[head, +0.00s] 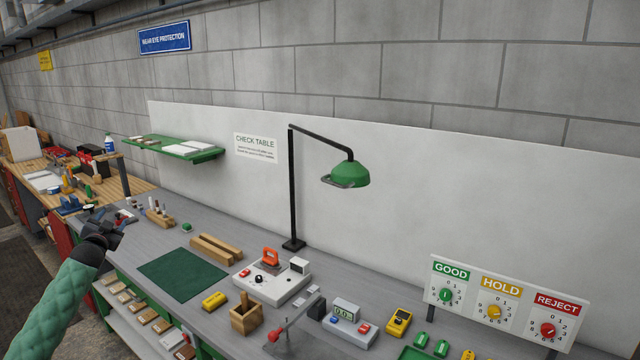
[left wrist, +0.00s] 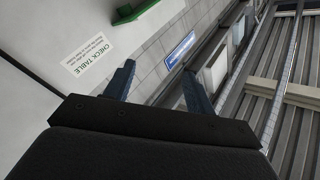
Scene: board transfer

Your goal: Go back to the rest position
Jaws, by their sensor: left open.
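My left gripper (head: 104,228) is at the left of the head view, above the left end of the grey check table (head: 150,240). Its arm comes in from the lower left in a green sleeve. In the left wrist view the two dark fingers of the left gripper (left wrist: 158,88) stand apart with nothing between them. The wrist camera looks up at the wall, where the CHECK TABLE notice (left wrist: 87,56) and the blue sign (left wrist: 180,50) show. My right gripper is in neither view.
A dark green mat (head: 182,275), a white test box (head: 272,285), a wooden block holder (head: 245,316) and a yellow meter (head: 398,321) lie on the table. A black lamp post (head: 291,190) with a green shade (head: 350,174) stands behind. A green shelf (head: 175,148) juts from the wall.

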